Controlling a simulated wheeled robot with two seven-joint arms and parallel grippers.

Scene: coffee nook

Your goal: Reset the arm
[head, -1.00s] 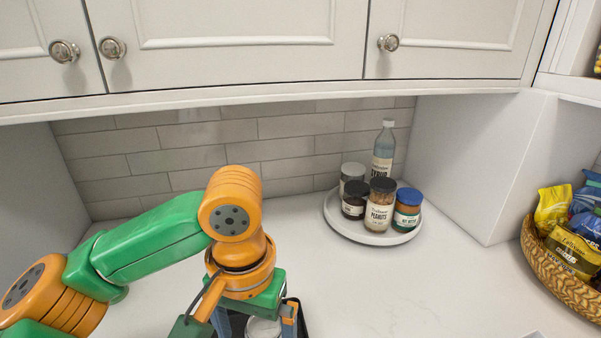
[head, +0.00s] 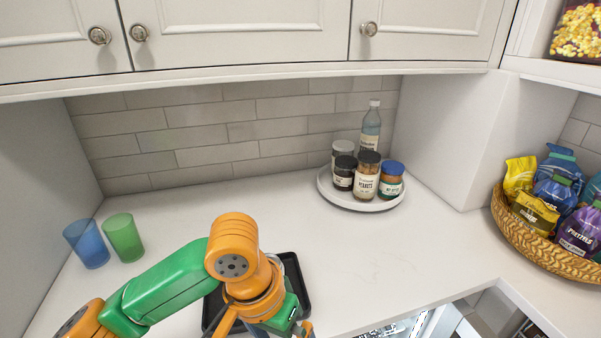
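My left arm, green and orange, comes in from the lower left. Its gripper (head: 283,332) points down over the black tray at the bottom edge of the head view. The fingertips are cut off or hidden by my own wrist, so I cannot tell whether it is open or holding something. The black tray (head: 296,283) lies on the white counter, partly covered by my arm. My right gripper is not in view.
A blue cup (head: 87,244) and a green cup (head: 123,238) stand at the left. A round white tray (head: 358,204) holds several jars and a bottle at the back. A wicker basket (head: 540,251) of snack bags stands right. The middle-right counter is clear.

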